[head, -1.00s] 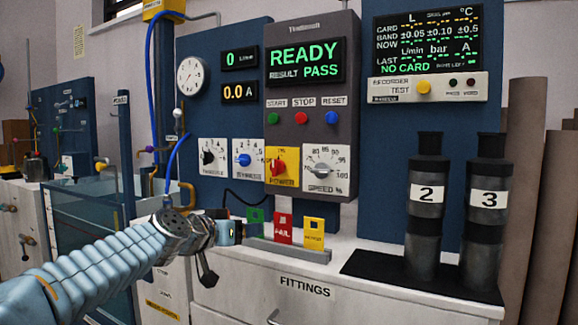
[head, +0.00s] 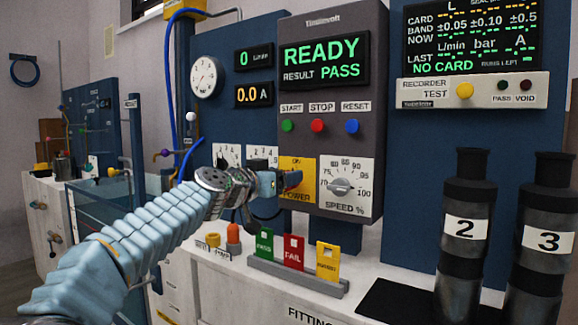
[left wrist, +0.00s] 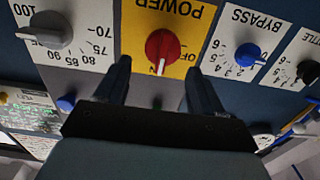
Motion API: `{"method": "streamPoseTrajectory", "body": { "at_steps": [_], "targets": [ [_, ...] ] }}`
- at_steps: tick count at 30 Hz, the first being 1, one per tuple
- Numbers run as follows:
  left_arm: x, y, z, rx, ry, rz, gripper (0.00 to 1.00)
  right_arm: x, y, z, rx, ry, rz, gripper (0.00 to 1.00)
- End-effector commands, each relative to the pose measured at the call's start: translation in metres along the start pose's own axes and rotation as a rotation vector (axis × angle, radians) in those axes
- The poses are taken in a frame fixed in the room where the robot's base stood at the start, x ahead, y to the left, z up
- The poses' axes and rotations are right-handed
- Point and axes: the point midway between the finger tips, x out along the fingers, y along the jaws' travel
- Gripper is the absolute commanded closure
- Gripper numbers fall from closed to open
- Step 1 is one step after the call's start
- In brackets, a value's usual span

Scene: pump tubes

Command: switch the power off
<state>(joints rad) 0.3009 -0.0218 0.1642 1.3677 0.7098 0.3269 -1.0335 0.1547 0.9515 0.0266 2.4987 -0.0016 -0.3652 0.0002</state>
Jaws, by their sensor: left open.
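The POWER switch is a red knob (left wrist: 163,48) on a yellow plate (left wrist: 190,20), upside down in the left wrist view. Its white pointer line aims down in that picture, at a partly hidden mark ending in N; OFF is to the right of it. My left gripper (left wrist: 158,68) is open and empty, with one finger on each side of the knob in that view; contact cannot be told. In the head view the left gripper (head: 287,181) covers the knob, and part of the yellow plate (head: 297,164) shows above it. My right gripper is not in view.
The SPEED dial (head: 341,186) is just right of the gripper, and BYPASS (left wrist: 246,52) is on the other side. START, STOP and RESET buttons (head: 317,126) sit above, under a READY display (head: 323,60). Coloured cards (head: 293,252) stand below. Black cylinders (head: 463,235) stand at right.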

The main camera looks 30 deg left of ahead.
Motion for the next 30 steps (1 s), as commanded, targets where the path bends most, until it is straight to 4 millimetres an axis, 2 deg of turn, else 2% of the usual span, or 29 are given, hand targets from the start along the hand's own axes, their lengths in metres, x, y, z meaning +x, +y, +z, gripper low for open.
{"method": "streamPoseTrajectory", "body": {
  "at_steps": [3, 6, 17, 27, 28, 30],
  "targets": [
    [0.019, 0.000, -0.003, 0.000, -0.001, 0.000, 0.32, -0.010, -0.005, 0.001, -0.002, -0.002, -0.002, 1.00],
    [0.029, 0.000, -0.002, 0.000, 0.000, 0.000, 0.32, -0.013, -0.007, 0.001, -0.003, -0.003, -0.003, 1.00],
    [0.034, 0.000, 0.000, 0.001, 0.000, -0.001, 0.32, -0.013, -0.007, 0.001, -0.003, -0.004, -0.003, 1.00],
    [0.034, 0.000, 0.000, 0.001, 0.000, -0.001, 0.84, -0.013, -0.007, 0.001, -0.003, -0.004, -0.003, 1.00],
    [0.034, 0.000, 0.000, 0.001, 0.000, -0.001, 0.87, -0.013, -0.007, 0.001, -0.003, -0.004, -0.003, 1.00],
    [0.034, 0.000, 0.000, 0.000, 0.000, -0.001, 0.87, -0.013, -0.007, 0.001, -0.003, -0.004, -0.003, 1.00]
  ]
}}
